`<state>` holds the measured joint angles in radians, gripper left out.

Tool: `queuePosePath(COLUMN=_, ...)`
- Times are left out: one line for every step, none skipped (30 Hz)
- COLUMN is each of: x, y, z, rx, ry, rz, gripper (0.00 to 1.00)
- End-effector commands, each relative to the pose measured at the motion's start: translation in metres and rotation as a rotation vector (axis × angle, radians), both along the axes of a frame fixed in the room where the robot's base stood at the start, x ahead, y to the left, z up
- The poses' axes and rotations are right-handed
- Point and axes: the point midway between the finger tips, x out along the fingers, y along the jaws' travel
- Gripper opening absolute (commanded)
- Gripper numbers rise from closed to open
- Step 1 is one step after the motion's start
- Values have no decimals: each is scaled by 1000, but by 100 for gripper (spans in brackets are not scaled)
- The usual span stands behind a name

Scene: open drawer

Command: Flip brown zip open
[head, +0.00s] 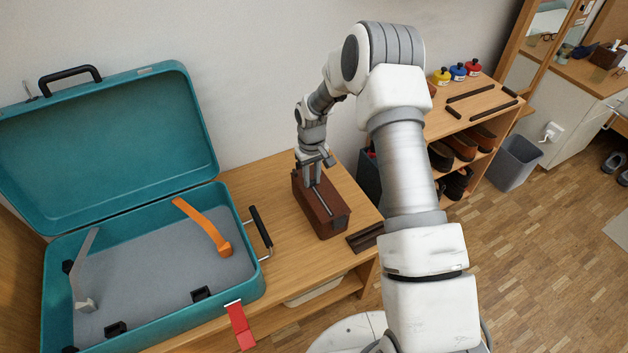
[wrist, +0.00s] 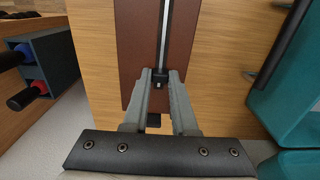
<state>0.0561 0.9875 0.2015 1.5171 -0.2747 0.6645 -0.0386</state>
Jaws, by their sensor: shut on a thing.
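A brown box-shaped bag (head: 322,210) stands on the wooden table, with a long zip line along its top. It also shows in the wrist view (wrist: 133,50), where the light zip strip (wrist: 166,25) ends at a small black zip pull (wrist: 161,75). My gripper (wrist: 161,80) is at the end of the bag's top nearest the wall, its two grey fingers shut on the zip pull. In the head view my gripper (head: 314,178) hides the far end of the zip.
An open teal suitcase (head: 255,285) stands on the table (head: 285,265) to the left, with orange and grey straps inside. A dark folded item (head: 365,238) lies at the table's right edge. A shelf with shoes (head: 465,145) and a grey bin (head: 514,162) stand further right.

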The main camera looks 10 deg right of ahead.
Motion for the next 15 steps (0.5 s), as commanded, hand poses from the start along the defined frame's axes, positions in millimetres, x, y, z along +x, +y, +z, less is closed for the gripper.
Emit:
queuePosePath(x=0, y=1, z=0, rx=1, ry=0, rz=0, gripper=0)
queuePosePath(x=0, y=1, z=0, rx=1, ry=0, rz=0, gripper=0)
queuePosePath(x=0, y=0, z=0, rx=1, ry=0, rz=0, gripper=0)
queuePosePath(x=0, y=0, z=0, rx=1, ry=0, rz=0, gripper=31)
queuePosePath(x=0, y=0, z=0, rx=1, ry=0, rz=0, gripper=36)
queuePosePath(x=0, y=0, z=0, rx=1, ry=0, rz=0, gripper=44)
queuePosePath(x=0, y=0, z=0, rx=1, ry=0, rz=0, gripper=49)
queuePosePath(x=0, y=0, z=0, rx=1, ry=0, rz=0, gripper=54)
queuePosePath(x=0, y=0, z=0, rx=0, ry=0, rz=0, gripper=57)
queuePosePath(x=0, y=0, z=0, rx=0, ry=0, rz=0, gripper=57)
queuePosePath(x=0, y=0, z=0, rx=0, ry=0, rz=0, gripper=57)
queuePosePath(x=0, y=0, z=0, rx=0, ry=0, rz=0, gripper=57)
queuePosePath(x=0, y=0, z=0, rx=0, ry=0, rz=0, gripper=57)
queuePosePath(x=-1, y=0, z=0, rx=0, ry=0, rz=0, gripper=57)
queuePosePath(x=0, y=0, z=0, rx=0, ry=0, rz=-1, gripper=57)
